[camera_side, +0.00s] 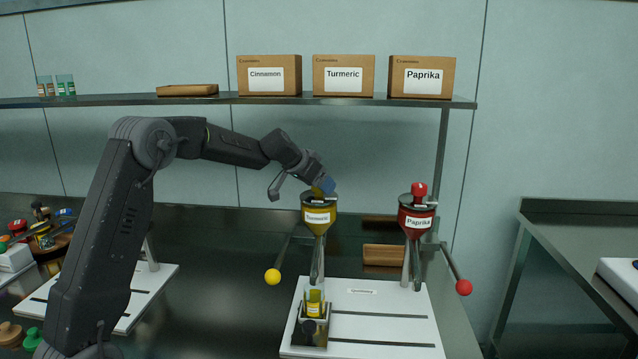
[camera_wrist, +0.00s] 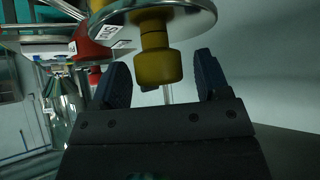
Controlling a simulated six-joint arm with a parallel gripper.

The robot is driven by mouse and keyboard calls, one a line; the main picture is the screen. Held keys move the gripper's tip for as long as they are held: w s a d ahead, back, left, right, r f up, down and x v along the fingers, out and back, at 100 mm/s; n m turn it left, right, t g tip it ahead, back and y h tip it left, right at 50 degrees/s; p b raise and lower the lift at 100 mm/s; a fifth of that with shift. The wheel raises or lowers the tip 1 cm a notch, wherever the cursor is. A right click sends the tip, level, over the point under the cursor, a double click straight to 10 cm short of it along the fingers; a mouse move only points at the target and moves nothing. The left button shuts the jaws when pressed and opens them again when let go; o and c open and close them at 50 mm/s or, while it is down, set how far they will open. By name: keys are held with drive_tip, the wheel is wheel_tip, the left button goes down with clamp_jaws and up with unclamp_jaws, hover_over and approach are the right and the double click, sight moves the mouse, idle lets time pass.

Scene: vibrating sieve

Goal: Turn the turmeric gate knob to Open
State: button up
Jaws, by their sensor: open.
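The turmeric hopper (camera_side: 319,217) is a yellow funnel with a "Turmeric" label, standing over the white board. Its yellow gate knob (camera_wrist: 158,65) shows in the wrist view, below a round metal lid (camera_wrist: 190,18) in that picture. My gripper (camera_side: 323,187) is at the top of this hopper in the side view and hides the knob there. In the wrist view my gripper (camera_wrist: 163,78) is open, with one dark finger on each side of the knob. A gap shows between the knob and each finger. I cannot read the knob's setting.
The paprika hopper (camera_side: 416,218) with a red knob (camera_side: 419,190) stands to the right. A yellow ball-ended lever (camera_side: 273,277) and a red one (camera_side: 464,288) stick out beside the hoppers. A jar (camera_side: 314,303) stands under the turmeric funnel. A shelf (camera_side: 200,101) with boxes runs above.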

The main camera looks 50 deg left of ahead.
drive_tip(key=shift+c, duration=0.5)
drive_tip(key=c, duration=0.8)
drive_tip(key=shift+n, duration=0.3)
drive_tip(key=n+y, duration=0.3)
drive_tip(key=n, duration=0.1)
drive_tip(key=shift+w+g+y, duration=0.1)
drive_tip(key=shift+g+y, duration=0.3)
drive_tip(key=n+g+y, duration=0.2)
drive_tip(key=n, duration=0.2)
drive_tip(key=shift+n+y, duration=0.4)
drive_tip(key=n+g+y, duration=0.1)
drive_tip(key=n+g, duration=0.2)
drive_tip(key=n, duration=0.1)
drive_tip(key=shift+n+y, duration=0.3)
drive_tip(key=shift+y, duration=0.1)
drive_tip(key=shift+n+g+y, duration=0.3)
drive_tip(key=shift+n+g, duration=1.2)
drive_tip(key=shift+n, duration=0.4)
